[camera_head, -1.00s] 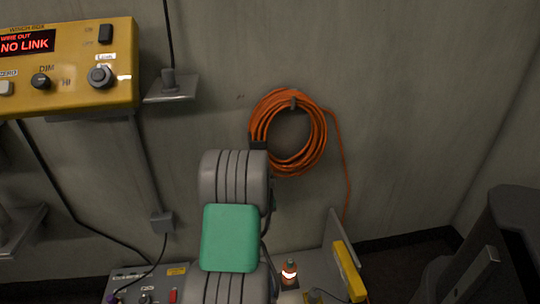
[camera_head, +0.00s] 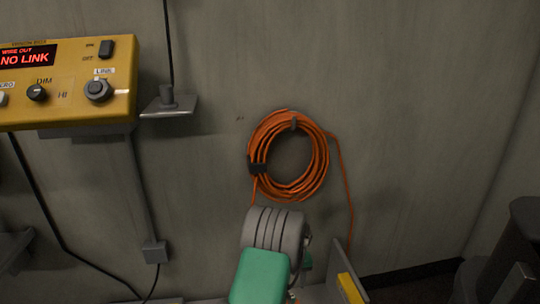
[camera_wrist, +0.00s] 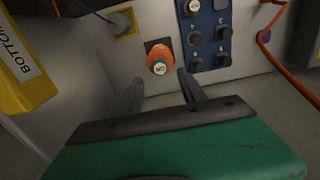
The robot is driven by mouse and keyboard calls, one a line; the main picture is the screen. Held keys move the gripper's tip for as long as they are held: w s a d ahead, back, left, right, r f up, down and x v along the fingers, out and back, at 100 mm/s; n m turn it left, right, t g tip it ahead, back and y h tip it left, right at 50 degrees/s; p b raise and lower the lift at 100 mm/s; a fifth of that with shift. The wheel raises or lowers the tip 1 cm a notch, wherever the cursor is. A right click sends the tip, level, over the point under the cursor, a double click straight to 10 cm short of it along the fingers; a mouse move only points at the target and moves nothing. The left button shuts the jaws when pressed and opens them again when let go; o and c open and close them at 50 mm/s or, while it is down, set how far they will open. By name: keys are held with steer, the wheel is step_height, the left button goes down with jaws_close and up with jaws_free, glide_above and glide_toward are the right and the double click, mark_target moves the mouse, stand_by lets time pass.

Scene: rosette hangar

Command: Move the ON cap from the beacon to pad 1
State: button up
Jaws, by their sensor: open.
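An orange beacon (camera_wrist: 158,66) stands on a dark square base in the wrist view, just beyond my fingertips. A pale round cap (camera_wrist: 160,67) with small dark lettering sits at its top; I cannot read the lettering surely. My gripper (camera_wrist: 162,88) is open and empty, its two dark fingers apart on the near side of the beacon, not visibly touching it. In the head view my arm hides the gripper and most or all of the beacon. No pad labelled 1 can be made out.
A blue panel (camera_wrist: 223,42) with several dark round fittings stands right of the beacon. A yellow block (camera_wrist: 25,70) is at left in the wrist view. An orange cord (camera_wrist: 282,60) runs at right. A coiled orange cable (camera_head: 318,160) and a yellow box (camera_head: 70,100) are on the wall.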

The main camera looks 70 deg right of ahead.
step_height(320, 180, down, 7)
steer(key=b, duration=0.4)
steer(key=shift+f, duration=0.15)
steer(key=shift+p, duration=0.35)
stand_by(0.5)
steer(key=shift+c, duration=0.6)
jaws_close()
stand_by(0.7)
steer(key=shift+r+p, duration=2.2)
steer(key=shift+r, duration=0.9)
